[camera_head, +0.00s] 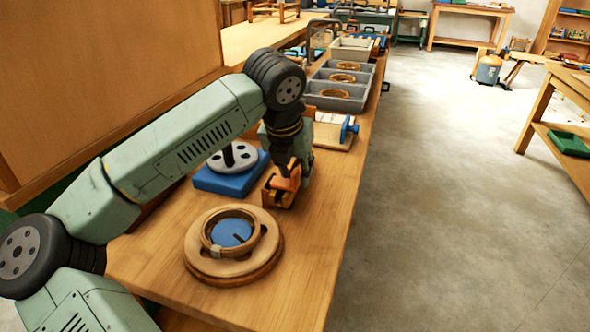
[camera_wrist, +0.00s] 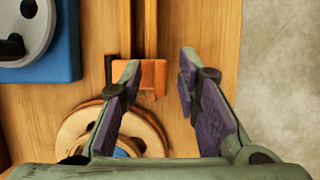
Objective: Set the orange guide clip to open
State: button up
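The orange guide clip (camera_wrist: 154,76) is a small orange block on a wooden guide with two upright strips (camera_wrist: 138,30) in the wrist view. In the head view the clip (camera_head: 287,179) sits on the wooden guide block, partly hidden by my gripper. My gripper (camera_wrist: 160,72) is open, its purple-padded fingers on either side of the clip. The left fingertip overlaps the clip's left edge in the picture; I cannot tell whether it touches. The right fingertip is apart from the clip. Nothing is held between the fingers.
A round wooden piece with a ring and blue centre (camera_head: 235,247) lies in front on the bench (camera_head: 310,235). A blue block with a grey disc (camera_head: 232,172) stands left of the clip. Grey trays with wooden rings (camera_head: 340,90) stand behind.

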jog(key=shift+w+f, duration=0.15)
jog(key=shift+f, duration=0.25)
jog(key=shift+c, duration=0.2)
grip_shut()
dwell(0.5)
